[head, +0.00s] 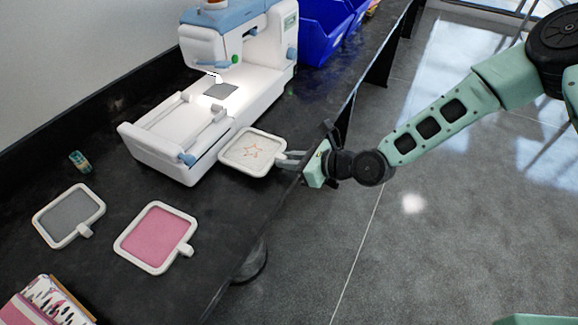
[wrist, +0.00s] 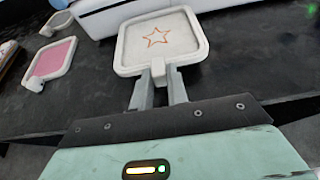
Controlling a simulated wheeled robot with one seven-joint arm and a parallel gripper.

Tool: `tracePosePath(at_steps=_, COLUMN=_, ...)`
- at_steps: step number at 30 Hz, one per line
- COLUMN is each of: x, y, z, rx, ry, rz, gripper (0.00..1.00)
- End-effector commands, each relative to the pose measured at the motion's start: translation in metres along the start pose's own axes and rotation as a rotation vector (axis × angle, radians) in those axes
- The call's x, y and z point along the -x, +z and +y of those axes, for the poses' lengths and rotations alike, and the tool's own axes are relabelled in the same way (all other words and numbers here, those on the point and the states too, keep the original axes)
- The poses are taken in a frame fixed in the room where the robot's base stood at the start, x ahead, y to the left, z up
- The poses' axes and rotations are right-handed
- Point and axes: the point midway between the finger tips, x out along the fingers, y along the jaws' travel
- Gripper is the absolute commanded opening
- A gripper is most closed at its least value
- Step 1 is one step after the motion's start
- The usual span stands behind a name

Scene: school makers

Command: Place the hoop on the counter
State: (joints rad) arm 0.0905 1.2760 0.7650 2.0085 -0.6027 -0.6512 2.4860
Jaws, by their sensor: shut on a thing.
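The hoop (head: 238,166) is a white, rounded square frame with pale cloth and an orange star outline. It is over the front edge of the black counter (head: 110,185), beside the sewing machine's base. I cannot tell whether it touches the counter. My gripper (head: 290,158) is shut on the hoop's short tab at its right side. In the wrist view the hoop (wrist: 160,38) shows straight ahead, with its tab between my fingertips (wrist: 160,75).
A white and blue sewing machine (head: 175,130) stands behind the hoop. A pink hoop (head: 155,236) and a grey hoop (head: 68,215) lie to the left, with a small green spool (head: 79,161) and folded fabric (head: 48,302). Blue bins (head: 325,30) stand at the back. Bare counter lies between hoops and machine.

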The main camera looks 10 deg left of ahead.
Motion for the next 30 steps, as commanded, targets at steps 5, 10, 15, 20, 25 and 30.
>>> tracePosePath(at_steps=5, x=-0.01, y=-0.024, z=0.001, rx=-0.002, ry=0.001, rz=0.001, gripper=0.0)
tracePosePath(at_steps=10, x=-0.011, y=-0.025, z=0.0, rx=0.0, ry=0.0, rz=-0.001, gripper=0.0)
tracePosePath(at_steps=15, x=-0.012, y=-0.028, z=0.0, rx=-0.001, ry=0.0, rz=0.0, gripper=0.0)
tracePosePath(at_steps=20, x=-0.012, y=-0.028, z=0.0, rx=0.0, ry=0.0, rz=0.001, gripper=0.38)
tracePosePath(at_steps=25, x=-0.012, y=-0.028, z=0.0, rx=0.0, ry=0.0, rz=0.0, gripper=0.38)
tracePosePath(at_steps=30, x=-0.01, y=-0.024, z=0.0, rx=0.001, ry=0.0, rz=0.0, gripper=0.38)
